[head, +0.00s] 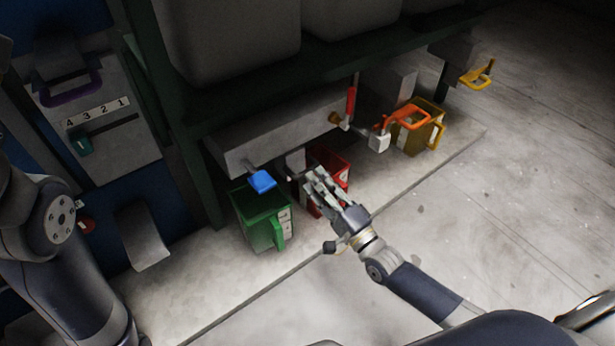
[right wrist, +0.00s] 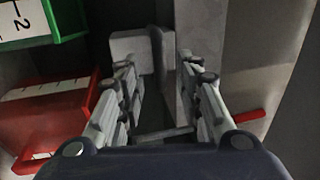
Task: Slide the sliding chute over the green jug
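The green jug (head: 262,218) stands on the floor slab under the grey rail (head: 280,128), below a blue-handled valve. A small grey piece under the rail, probably the sliding chute (head: 295,160), sits between the green and red jugs. My right gripper (head: 312,180) is beside this piece, above the red jug. In the right wrist view the grey piece (right wrist: 130,48) shows beyond and between the spread fingertips (right wrist: 160,72). That gripper is open; I cannot tell whether it touches the piece. The green jug's edge (right wrist: 62,18) shows at upper left. My left gripper is out of view.
The red jug (head: 338,166) is partly hidden by my right gripper. A yellow jug (head: 420,136) stands further right under an orange handle (head: 404,116). A panel with numbered marks (head: 97,112) stands at left. The floor at right is clear.

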